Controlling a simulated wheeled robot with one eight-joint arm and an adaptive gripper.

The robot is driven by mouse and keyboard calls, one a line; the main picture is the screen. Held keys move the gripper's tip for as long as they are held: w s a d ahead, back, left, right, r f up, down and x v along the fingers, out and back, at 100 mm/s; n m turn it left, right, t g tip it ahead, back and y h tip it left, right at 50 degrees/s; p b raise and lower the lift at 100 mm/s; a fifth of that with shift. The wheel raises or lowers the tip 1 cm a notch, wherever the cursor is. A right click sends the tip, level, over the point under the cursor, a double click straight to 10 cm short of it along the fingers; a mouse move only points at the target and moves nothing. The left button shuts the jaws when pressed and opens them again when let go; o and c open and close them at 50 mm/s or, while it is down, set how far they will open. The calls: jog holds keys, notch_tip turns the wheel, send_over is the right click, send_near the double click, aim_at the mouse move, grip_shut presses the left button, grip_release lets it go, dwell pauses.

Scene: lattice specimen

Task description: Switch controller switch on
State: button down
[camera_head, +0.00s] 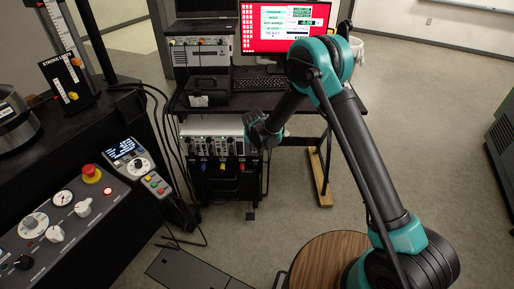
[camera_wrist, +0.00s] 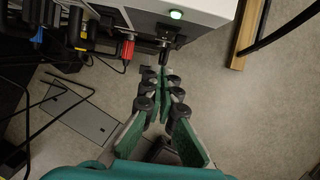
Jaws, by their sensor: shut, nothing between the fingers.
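The controller (camera_head: 212,126) is a pale box under the desk, with several modules and coloured cable plugs on its front. In the wrist view the controller (camera_wrist: 205,8) fills the top edge, and a round green light (camera_wrist: 175,15) glows on it. A dark knob-like part (camera_wrist: 168,36) sticks out below the light; I cannot tell which part is the switch. My gripper (camera_wrist: 162,72) is shut and empty, its green fingertips close together just below the dark part. Contact cannot be made out. In the head view my wrist is at the controller's right side, and the fingers are hidden.
A desk with a red-screen monitor (camera_head: 285,30) and keyboard (camera_head: 258,84) stands above the controller. A red plug (camera_wrist: 127,50) and loose cables lie left of the fingers. A control panel (camera_head: 62,225) is at left.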

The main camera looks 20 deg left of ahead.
notch_tip(320, 180, up, 10)
jog(key=shift+s+d, duration=0.2)
jog(key=shift+s, duration=0.2)
